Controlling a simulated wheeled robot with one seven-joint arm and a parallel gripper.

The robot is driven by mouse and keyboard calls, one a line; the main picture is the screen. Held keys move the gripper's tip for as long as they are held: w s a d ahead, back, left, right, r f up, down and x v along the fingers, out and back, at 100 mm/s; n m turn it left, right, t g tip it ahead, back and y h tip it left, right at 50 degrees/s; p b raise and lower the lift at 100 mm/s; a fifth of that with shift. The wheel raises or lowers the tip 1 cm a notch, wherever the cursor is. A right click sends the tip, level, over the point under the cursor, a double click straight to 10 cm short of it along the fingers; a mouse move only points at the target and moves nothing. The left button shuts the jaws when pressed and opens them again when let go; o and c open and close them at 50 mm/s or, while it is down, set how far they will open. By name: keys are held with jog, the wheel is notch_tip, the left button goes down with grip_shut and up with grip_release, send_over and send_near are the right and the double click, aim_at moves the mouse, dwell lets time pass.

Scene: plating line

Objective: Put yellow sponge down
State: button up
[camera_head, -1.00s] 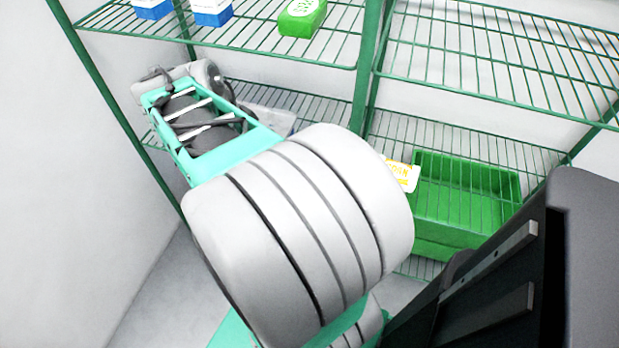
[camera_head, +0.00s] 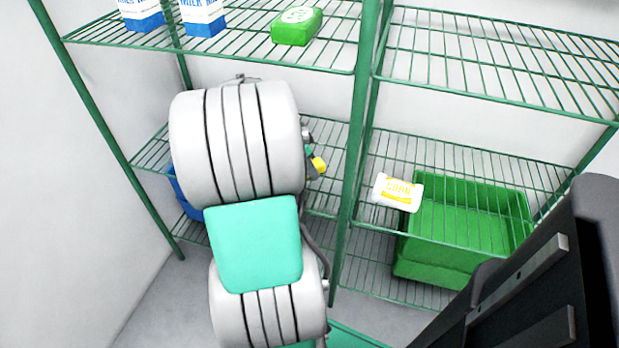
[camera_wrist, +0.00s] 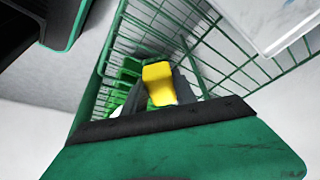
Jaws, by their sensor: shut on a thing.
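The yellow sponge (camera_wrist: 158,82) is between the fingers of my gripper (camera_wrist: 160,92) in the wrist view, and the gripper is shut on it. In the head view a small yellow piece of the sponge (camera_head: 318,165) shows at the right edge of my arm, in front of the left bay of the shelf unit. My arm hides most of the gripper there. The sponge is held in the air; I cannot tell how far it is from the wire shelf (camera_head: 340,150).
A white and yellow packet (camera_head: 398,191) lies on the right middle shelf. A green crate (camera_head: 450,265) sits beneath it. Two blue and white cartons (camera_head: 203,18) and a green box (camera_head: 297,26) stand on the upper left shelf. A blue container (camera_head: 183,195) shows partly behind my arm.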

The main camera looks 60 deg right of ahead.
jog(key=f, duration=0.2)
jog(key=f+b, duration=0.1)
jog(key=f, duration=0.1)
jog(key=shift+d, duration=0.4)
jog(key=shift+f+b, duration=0.2)
jog(key=shift+b, duration=0.1)
jog(key=o, duration=1.2)
jog(key=shift+r, duration=0.1)
